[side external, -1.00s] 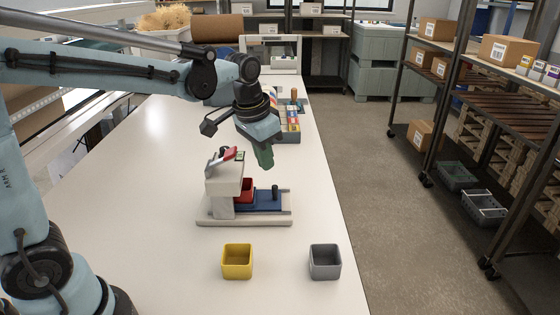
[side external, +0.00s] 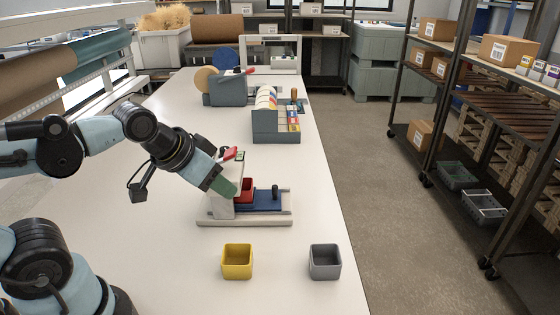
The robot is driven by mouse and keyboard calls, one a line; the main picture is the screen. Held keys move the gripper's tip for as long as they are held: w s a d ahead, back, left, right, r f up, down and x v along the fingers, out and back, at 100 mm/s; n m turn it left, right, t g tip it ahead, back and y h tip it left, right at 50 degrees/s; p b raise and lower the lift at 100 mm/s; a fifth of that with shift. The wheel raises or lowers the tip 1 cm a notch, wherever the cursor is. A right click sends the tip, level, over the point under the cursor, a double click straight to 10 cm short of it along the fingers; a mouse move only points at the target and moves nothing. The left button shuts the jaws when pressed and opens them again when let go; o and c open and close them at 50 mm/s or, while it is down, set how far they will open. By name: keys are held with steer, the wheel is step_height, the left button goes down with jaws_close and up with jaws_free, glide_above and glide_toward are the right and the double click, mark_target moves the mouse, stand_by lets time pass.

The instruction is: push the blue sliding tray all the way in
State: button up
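The blue sliding tray (side external: 266,201) lies in the beige base (side external: 244,219) of a small press, sticking out to the right of the press column. A black knob (side external: 275,191) stands on the tray. A red lever (side external: 233,154) shows at the top of the press. Contact, and whether the fingers are open or shut, cannot be made out.
A yellow bin (side external: 237,262) and a grey bin (side external: 325,262) stand in front of the press. A grey rack with several coloured items (side external: 277,125) and a tape dispenser (side external: 225,90) stand farther back. The table right of the tray is clear.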

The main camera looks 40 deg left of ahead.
steer(key=shift+o, duration=0.3)
step_height(320, 180, up, 6)
steer(key=shift+f, duration=0.1)
step_height(320, 180, up, 2)
steer(key=m+g+y, duration=0.3)
steer(key=m+g, duration=0.2)
steer(key=m, duration=0.8)
glide_above(275, 186)
steer(key=s+d, duration=0.3)
steer(key=s, duration=0.1)
steer(key=w+d+f+m+g+y, duration=0.1)
steer(key=w+d+f+m+g, duration=0.1)
steer(key=w+m, duration=0.25)
steer(key=shift+m, duration=0.25)
steer(key=x, duration=1.7)
steer(key=shift+s+d+f, duration=0.25)
steer(key=shift+s+d, duration=0.1)
steer(key=shift+s, duration=0.05)
jaws_close()
